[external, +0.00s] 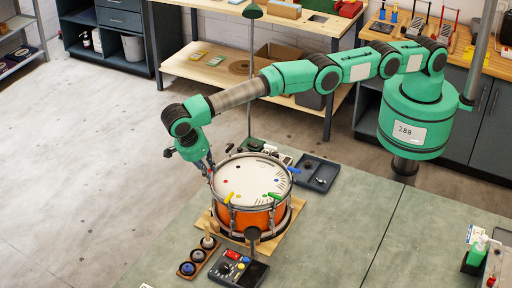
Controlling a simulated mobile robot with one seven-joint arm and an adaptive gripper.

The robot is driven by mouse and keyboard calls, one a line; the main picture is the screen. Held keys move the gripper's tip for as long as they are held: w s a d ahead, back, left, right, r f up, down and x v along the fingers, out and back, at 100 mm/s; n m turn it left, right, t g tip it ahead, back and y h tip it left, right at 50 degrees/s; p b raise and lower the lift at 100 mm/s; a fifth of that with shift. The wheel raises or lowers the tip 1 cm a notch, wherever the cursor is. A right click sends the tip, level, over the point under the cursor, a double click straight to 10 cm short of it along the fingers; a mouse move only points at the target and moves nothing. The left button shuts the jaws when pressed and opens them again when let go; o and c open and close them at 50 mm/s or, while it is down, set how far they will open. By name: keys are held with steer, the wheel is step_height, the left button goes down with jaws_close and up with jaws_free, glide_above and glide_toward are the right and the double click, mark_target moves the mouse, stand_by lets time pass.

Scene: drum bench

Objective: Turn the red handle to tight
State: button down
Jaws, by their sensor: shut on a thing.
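An orange drum (250,218) with a white head (250,180) stands on a wooden board (287,222) on the bench. Coloured handles sit around its rim: a yellow one (229,197) at the front left, a green one (274,196) at the front right and a blue one (293,170) at the right. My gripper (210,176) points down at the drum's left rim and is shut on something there. No red handle shows clearly at the rim; the fingers cover that spot, so its angle cannot be told.
A dark box with coloured knobs (238,268) and a wooden holder with round pieces (197,257) stand in front of the drum. A dark tray (316,174) lies behind it at the right. A thin lamp pole (250,80) rises behind.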

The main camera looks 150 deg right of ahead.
steer(key=shift+r, duration=0.1)
steer(key=c, duration=1.7)
jaws_free()
steer(key=shift+o, duration=0.2)
steer(key=shift+a+n+h+b, duration=0.1)
steer(key=shift+n+h+b, duration=0.3)
steer(key=shift+n+b, duration=0.9)
